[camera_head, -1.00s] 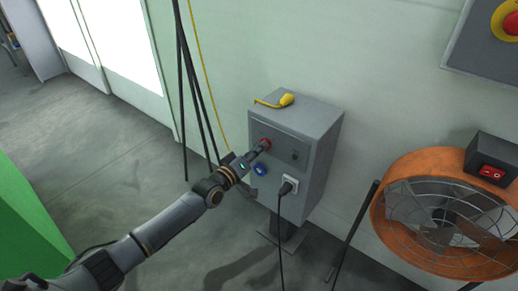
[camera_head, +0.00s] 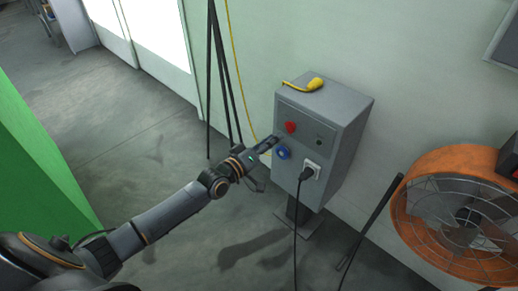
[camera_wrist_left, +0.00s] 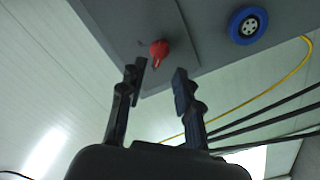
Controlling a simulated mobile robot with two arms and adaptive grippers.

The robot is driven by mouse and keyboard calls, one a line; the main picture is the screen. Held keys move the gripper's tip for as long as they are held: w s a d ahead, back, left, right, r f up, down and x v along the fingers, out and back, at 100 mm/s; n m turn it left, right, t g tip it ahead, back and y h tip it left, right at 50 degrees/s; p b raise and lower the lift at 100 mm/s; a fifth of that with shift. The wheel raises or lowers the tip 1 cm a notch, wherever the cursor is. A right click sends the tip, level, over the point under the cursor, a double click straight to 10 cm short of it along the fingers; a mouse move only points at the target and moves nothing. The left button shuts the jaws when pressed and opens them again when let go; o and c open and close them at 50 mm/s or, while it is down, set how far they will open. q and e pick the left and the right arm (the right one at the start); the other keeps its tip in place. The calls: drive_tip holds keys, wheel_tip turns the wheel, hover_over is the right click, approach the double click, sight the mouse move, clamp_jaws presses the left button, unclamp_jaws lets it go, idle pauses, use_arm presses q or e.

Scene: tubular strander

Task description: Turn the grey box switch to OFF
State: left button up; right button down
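The grey box (camera_head: 351,133) stands on a post by the wall. Its front has a red switch (camera_head: 290,127), which also shows in the wrist view (camera_wrist_left: 158,50) as a red knob on a panel. The knob's exact setting and any label are too small to read. My left gripper (camera_head: 272,143) is just below and left of the switch in the head view, apart from it. In the wrist view the left gripper (camera_wrist_left: 159,68) has its two fingers spread with nothing between them, and the knob lies just beyond the tips. My right gripper is not visible.
A blue socket (camera_head: 283,153) and a black plug (camera_head: 308,171) with a hanging cable sit below the switch. A yellow-handled tool (camera_head: 303,85) lies on top of the box. An orange fan (camera_head: 462,215) stands at right. Dark poles (camera_head: 218,80) lean at left.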

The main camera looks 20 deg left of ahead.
use_arm(q)
drive_tip(key=v, duration=0.6)
drive_tip(key=shift+s, duration=0.2)
